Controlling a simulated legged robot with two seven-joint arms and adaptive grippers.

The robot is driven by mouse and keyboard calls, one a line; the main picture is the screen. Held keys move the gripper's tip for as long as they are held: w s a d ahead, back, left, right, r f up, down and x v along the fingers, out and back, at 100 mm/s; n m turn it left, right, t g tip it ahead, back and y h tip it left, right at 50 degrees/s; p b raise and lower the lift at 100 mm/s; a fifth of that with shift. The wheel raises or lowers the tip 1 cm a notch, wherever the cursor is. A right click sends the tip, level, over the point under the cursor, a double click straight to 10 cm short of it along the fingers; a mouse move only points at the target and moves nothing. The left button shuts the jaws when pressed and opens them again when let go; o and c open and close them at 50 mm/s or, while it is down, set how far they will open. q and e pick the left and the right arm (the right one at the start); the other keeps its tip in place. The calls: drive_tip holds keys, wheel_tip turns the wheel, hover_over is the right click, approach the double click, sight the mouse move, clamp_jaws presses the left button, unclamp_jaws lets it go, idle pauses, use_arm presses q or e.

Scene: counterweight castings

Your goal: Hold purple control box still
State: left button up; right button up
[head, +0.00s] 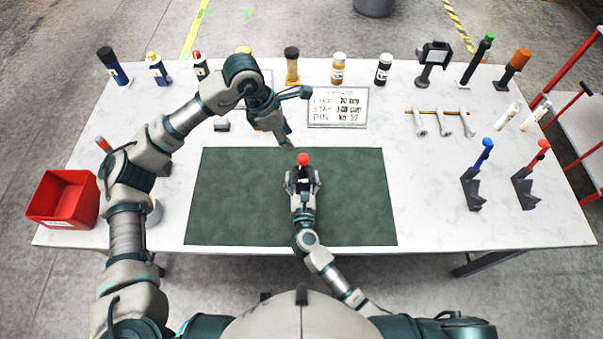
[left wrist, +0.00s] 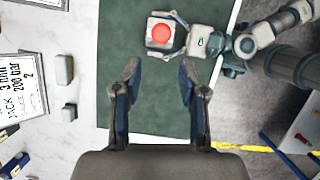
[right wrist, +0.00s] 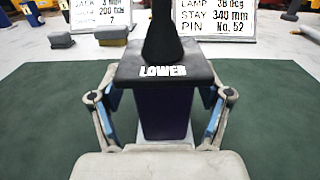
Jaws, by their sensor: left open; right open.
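The purple control box (right wrist: 163,115) stands upright on the green mat (head: 240,200), with a black top plate lettered "LOWER" and a black lever rising from it. In the head view the lever's red knob (head: 303,159) shows, and it also shows in the left wrist view (left wrist: 161,34). My right gripper (head: 302,184) is open, with one finger on each side of the box; whether the fingers touch it I cannot tell. My left gripper (head: 287,145) is open and empty, above the mat, behind and slightly left of the red knob. Its spread fingers show in the left wrist view (left wrist: 160,78).
A white sign (head: 338,107) stands behind the mat. Bottles and tools line the table's back edge. A red bin (head: 64,198) sits at the left. Two lever stands (head: 474,188) (head: 527,187) are at the right. Most of the mat is clear.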

use_arm(q)
drive_tip(key=shift+d, duration=0.25)
use_arm(e)
drive_tip(key=shift+w+d, duration=0.2)
drive_tip(key=shift+w, duration=0.45)
use_arm(q)
drive_tip(key=shift+a, duration=0.1)
use_arm(e)
drive_tip(key=shift+a, duration=0.1)
clamp_jaws()
use_arm(q)
drive_tip(key=shift+o, duration=1.4)
drive_tip(key=m+h, duration=0.1)
drive_tip(key=h, duration=0.9)
approach(300, 157)
drive_tip(key=x, duration=1.1)
